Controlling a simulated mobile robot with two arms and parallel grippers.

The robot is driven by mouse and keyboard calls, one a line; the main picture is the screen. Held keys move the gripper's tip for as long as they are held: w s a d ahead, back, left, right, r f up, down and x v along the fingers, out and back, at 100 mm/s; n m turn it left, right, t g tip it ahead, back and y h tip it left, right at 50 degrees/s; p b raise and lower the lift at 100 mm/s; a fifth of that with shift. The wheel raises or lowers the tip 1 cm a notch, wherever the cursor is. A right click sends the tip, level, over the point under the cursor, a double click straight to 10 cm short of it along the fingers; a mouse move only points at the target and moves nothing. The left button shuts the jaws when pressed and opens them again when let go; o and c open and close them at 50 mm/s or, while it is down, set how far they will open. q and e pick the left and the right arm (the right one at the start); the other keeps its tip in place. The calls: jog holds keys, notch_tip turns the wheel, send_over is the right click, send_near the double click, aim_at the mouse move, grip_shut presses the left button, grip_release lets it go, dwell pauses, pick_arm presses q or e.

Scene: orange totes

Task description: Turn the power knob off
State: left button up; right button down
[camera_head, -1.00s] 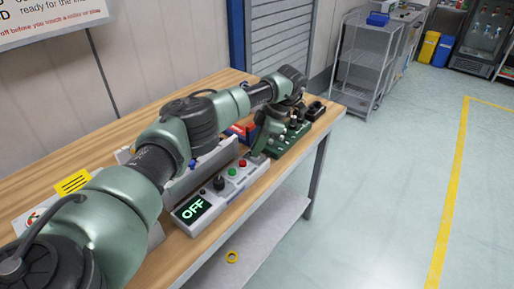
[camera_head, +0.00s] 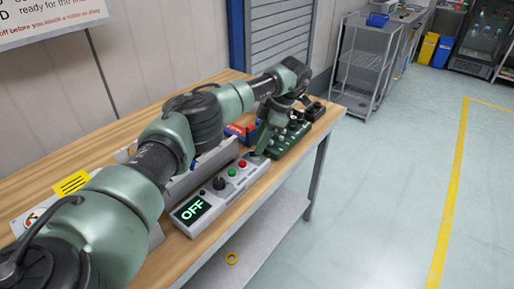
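A grey control box (camera_head: 207,221) lies along the front edge of the wooden bench. Its display (camera_head: 192,211) reads OFF in green. A black knob (camera_head: 219,184) stands beside the display, followed by a green button (camera_head: 231,172) and a red button (camera_head: 242,164). My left arm reaches across the bench from the left. My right gripper is out of view.
A green panel with several knobs (camera_head: 289,141) sits just past the gripper, with a black item (camera_head: 315,111) behind it. A red and blue object (camera_head: 240,130) lies behind the box. A yellow ring (camera_head: 231,257) is on the shelf below. The floor to the right is clear.

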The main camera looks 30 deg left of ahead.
pick_arm(q)
jog(key=v, duration=0.5)
jog(key=shift+w+d+r+b, duration=0.1)
jog(key=shift+d+r+b, duration=0.05)
jog(key=shift+r+b, duration=0.2)
jog(key=shift+f, duration=0.1)
